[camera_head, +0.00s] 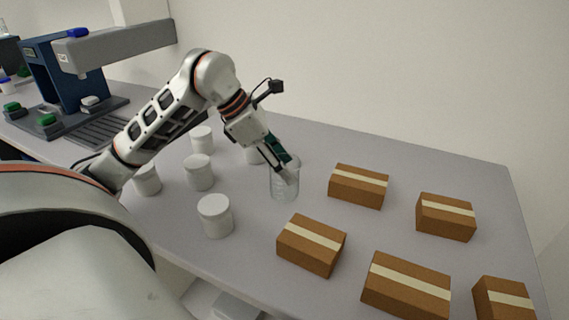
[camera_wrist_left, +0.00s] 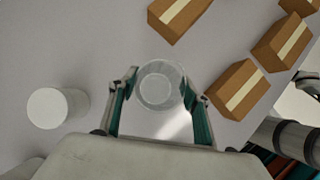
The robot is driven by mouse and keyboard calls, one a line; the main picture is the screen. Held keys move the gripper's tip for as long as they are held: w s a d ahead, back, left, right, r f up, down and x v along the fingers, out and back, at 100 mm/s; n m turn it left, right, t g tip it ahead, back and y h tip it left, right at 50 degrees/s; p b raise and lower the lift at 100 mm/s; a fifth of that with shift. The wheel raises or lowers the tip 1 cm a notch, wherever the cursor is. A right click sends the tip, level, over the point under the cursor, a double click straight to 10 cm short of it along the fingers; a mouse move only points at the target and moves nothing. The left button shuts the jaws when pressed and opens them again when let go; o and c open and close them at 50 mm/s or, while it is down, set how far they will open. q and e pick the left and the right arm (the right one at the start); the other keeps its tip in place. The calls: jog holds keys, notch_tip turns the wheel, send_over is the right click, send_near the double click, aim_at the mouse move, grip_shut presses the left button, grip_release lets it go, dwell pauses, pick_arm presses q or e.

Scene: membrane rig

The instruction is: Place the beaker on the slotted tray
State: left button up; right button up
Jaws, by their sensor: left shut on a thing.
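The clear glass beaker (camera_head: 285,184) is upright over the middle of the table. My left gripper (camera_head: 287,170) is shut on the beaker, with its fingers at the upper part of the glass. In the left wrist view the beaker (camera_wrist_left: 160,86) sits between the two green-padded fingers of my left gripper (camera_wrist_left: 160,100). I cannot tell whether its base touches the table. The dark slotted tray (camera_head: 98,132) lies at the left, in front of the blue rig, partly hidden by my left arm. My right gripper is not in view.
Several white cylinders (camera_head: 215,216) stand between the beaker and the tray. Several brown boxes (camera_head: 358,186) with pale tape lie to the right. The blue rig (camera_head: 66,75) with a grey overhanging arm (camera_head: 120,46) stands at the back left. The table's right rear (camera_head: 420,165) is clear.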

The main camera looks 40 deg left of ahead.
pick_arm(q)
jog(key=shift+f, duration=0.1)
jog(key=o, duration=0.9)
jog(key=shift+o, duration=1.3)
